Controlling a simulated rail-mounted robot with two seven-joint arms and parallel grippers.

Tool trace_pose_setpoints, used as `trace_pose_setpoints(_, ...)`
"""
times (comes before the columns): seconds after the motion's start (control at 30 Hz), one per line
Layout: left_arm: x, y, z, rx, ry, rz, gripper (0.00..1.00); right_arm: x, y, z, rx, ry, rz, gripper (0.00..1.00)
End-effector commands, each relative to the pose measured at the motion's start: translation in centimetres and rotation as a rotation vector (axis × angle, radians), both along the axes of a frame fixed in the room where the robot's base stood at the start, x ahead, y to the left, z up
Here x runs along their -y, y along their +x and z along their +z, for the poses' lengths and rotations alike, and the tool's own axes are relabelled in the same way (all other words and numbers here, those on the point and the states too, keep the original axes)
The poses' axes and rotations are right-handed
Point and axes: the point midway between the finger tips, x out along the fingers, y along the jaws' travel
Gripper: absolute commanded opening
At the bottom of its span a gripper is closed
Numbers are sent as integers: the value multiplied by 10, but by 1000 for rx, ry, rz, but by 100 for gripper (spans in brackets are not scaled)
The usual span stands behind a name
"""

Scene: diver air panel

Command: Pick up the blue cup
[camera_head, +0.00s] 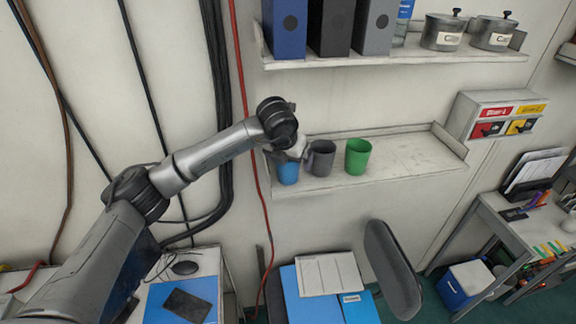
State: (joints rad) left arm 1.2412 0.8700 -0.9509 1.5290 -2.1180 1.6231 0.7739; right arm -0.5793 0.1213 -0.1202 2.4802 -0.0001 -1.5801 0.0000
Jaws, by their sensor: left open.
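The blue cup (288,174) stands at the left end of the lower wall shelf (400,166). My left gripper (287,157) is open at the top of the blue cup, and my wrist hides part of its rim. I cannot tell whether the fingers touch the cup or straddle its wall. My right gripper is not in view.
A grey cup (321,158) stands close to the right of the blue cup, with a green cup (358,156) beyond it. The upper shelf (400,57) holds binders and pots (443,32). A red cable (246,110) runs down the wall just left of the shelf.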

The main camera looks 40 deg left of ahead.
Motion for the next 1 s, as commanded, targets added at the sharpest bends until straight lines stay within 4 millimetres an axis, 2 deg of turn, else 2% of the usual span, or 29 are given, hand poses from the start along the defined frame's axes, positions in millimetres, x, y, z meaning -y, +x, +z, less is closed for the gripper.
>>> trace_pose_setpoints(0.27,0,1,-3,0,1,0,100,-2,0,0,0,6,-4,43)
trace_pose_setpoints(0.8,-1,1,-2,1,0,1,51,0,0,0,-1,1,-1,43)
trace_pose_setpoints(1.0,-1,1,-2,1,0,1,51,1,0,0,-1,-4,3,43)
